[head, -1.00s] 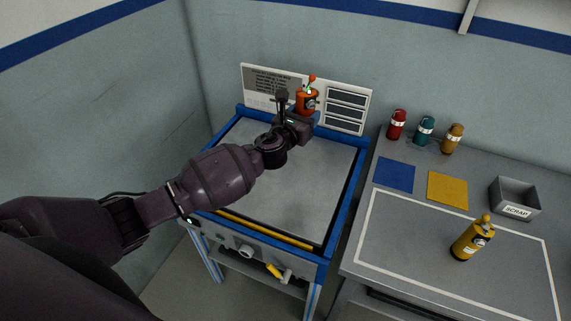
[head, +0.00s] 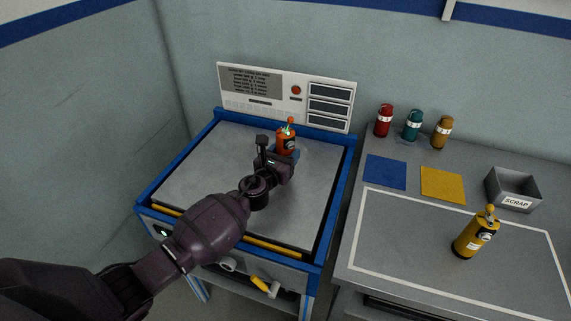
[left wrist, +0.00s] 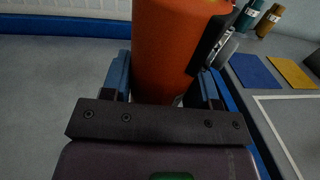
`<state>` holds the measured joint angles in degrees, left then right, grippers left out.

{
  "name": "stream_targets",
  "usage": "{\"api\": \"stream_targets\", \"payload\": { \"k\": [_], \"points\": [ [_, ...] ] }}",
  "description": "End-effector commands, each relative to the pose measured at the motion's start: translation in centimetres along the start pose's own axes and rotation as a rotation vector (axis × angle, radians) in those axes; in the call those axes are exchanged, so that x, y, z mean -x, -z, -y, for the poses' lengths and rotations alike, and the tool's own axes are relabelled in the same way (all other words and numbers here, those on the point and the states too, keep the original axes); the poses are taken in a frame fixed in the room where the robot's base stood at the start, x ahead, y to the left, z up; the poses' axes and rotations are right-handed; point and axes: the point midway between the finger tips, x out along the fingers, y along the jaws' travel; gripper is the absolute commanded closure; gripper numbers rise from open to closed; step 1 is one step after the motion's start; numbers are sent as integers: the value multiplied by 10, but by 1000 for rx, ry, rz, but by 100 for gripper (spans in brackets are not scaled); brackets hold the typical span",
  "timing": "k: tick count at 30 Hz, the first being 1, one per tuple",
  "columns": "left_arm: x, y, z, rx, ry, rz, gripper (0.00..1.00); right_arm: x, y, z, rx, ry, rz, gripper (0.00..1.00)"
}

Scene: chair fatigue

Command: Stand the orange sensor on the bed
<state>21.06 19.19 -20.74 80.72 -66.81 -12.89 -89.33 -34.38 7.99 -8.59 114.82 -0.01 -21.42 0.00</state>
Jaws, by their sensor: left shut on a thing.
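The orange sensor (head: 286,139) is upright in my left gripper (head: 284,153), over the back right part of the bed. The bed is the grey plate (head: 230,165) inside a blue frame. In the left wrist view the orange sensor (left wrist: 172,45) stands between the two blue fingers of my left gripper (left wrist: 165,82), which is shut on it. The sensor's lower end is mostly hidden by the gripper, so I cannot tell whether it touches the plate. My right gripper is not in view.
A panel (head: 290,95) with a red button stands behind the bed. On the bench to the right are red (head: 383,121), teal (head: 412,126) and amber (head: 442,132) cylinders, blue and yellow squares, a scrap bin (head: 512,190) and a yellow sensor (head: 474,236). Most of the bed is clear.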

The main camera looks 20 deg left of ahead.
Motion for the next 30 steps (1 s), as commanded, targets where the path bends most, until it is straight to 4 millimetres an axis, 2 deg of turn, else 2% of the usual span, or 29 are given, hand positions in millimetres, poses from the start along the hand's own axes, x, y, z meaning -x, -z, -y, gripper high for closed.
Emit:
{"api": "stream_targets", "payload": {
  "k": [1, 6, 13, 21, 22, 26, 30],
  "points": [
    [1, 15, 0, 4, -1, -8, 72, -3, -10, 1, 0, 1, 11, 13],
    [1, 36, 0, 2, 0, -9, 72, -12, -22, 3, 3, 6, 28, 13],
    [0, 33, 0, 0, -1, -2, 72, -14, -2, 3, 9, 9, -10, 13],
    [0, 39, 0, 1, 0, -4, 72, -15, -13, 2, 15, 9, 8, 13],
    [1, 38, 0, 1, 0, -4, 42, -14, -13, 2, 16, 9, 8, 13],
    [0, 37, 0, 0, 0, -3, 23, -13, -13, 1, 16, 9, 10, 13],
    [0, 37, 0, 0, 0, -3, 20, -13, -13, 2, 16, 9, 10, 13]
  ]
}}
